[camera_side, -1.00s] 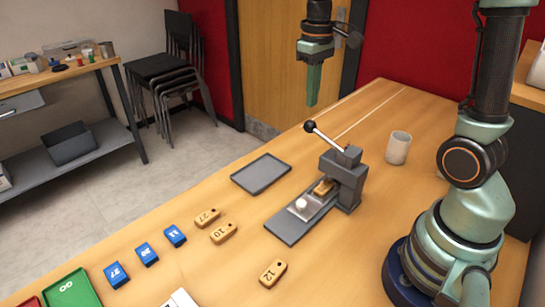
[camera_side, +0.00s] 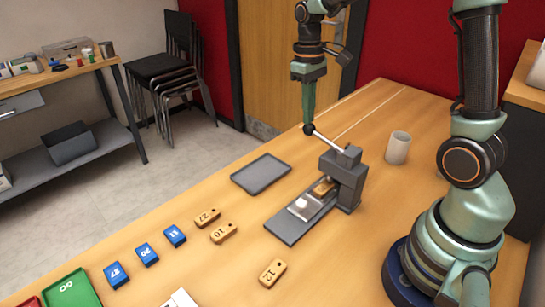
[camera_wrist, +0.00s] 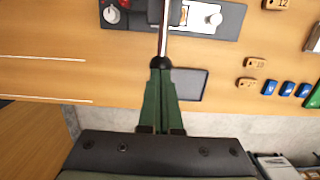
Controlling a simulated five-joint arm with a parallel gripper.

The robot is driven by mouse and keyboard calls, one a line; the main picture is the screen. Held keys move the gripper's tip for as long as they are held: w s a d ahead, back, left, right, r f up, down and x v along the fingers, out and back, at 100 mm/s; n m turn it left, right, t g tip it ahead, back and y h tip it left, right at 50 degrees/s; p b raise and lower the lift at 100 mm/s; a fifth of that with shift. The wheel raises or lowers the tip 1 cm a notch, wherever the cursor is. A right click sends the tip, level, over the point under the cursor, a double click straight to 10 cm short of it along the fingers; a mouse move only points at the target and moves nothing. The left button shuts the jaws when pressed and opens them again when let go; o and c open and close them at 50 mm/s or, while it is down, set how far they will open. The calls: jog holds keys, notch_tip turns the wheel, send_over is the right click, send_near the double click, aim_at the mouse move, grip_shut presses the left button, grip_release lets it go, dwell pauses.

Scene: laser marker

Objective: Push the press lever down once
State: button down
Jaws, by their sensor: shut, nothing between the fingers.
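The grey press (camera_side: 342,178) stands on the wooden table with its lever (camera_side: 328,139) raised, slanting up to the left to a black ball knob (camera_side: 308,129). A wooden tag (camera_side: 323,187) sits in the press, beside a white round piece on a sliding plate. My gripper (camera_side: 308,118) is shut and empty, pointing down, with its fingertips at the knob. In the wrist view, the fingertips (camera_wrist: 159,72) meet the knob (camera_wrist: 160,62) in the picture; whether they press on it I cannot tell.
An empty dark tray (camera_side: 261,174) lies left of the press. Wooden tags (camera_side: 223,232) and blue tags (camera_side: 147,254) lie towards the front left. A pale cup (camera_side: 398,148) stands right of the press. The table behind the press is clear.

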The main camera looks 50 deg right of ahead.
jog(key=shift+w+f+g, duration=0.25)
jog(key=shift+f+g, duration=0.15)
jog(key=shift+f, duration=0.05)
jog(key=shift+w+f+g, duration=0.2)
jog(key=shift+f+g, duration=0.2)
jog(key=shift+f, duration=0.05)
jog(key=shift+w+f, duration=0.2)
jog(key=shift+f, duration=0.7)
jog(key=shift+r, duration=0.1)
jog(key=w+v, duration=0.1)
jog(key=v, duration=1.3)
jog(key=shift+w, duration=0.25)
jog(key=shift+a, duration=0.1)
